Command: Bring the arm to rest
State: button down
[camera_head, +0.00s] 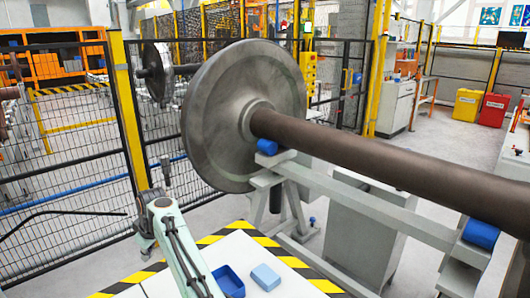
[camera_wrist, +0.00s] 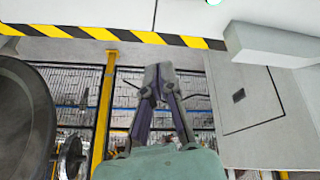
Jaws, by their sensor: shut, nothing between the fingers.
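My arm (camera_head: 180,240) rises from the bottom of the head view, left of the wheelset.
The wheel's brown axle (camera_head: 370,160) rests on blue rollers (camera_head: 481,235) on a grey gantry frame (camera_head: 350,190). A blue open box (camera_head: 229,284) and a light blue block (camera_head: 265,277) lie on the striped-edge white table (camera_head: 225,252). A black mesh fence (camera_head: 70,150) with a yellow post (camera_head: 127,110) stands behind.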

jog(key=w+d+r+m+t, duration=0.2)
jog(key=d+r, duration=0.9)
jog(key=r, duration=0.2)
jog(key=s+d+r+m+h, duration=0.1)
jog(key=s+d+r, duration=0.25)
jog(key=d, duration=0.35)
jog(key=s+d+r+m+h, duration=0.1)
jog(key=s+d+r+m, duration=0.2)
jog(key=d, duration=0.5)
jog(key=s+d+f+m+h, duration=0.1)
jog(key=s+d+f, duration=0.1)
jog(key=s+d, duration=0.45)
jog(key=s+d+f+m+h, duration=0.1)
jog(key=s+d+f, duration=0.15)
jog(key=s, duration=0.65)
jog(key=s+d+f+m+g, duration=0.2)
jog(key=s+f+m+g, duration=0.2)
jog(key=s+f, duration=1)
jog(key=shift+s+d+f+g, duration=0.25)
jog(key=shift+s+g, duration=0.35)
jog(key=shift+s, duration=0.05)
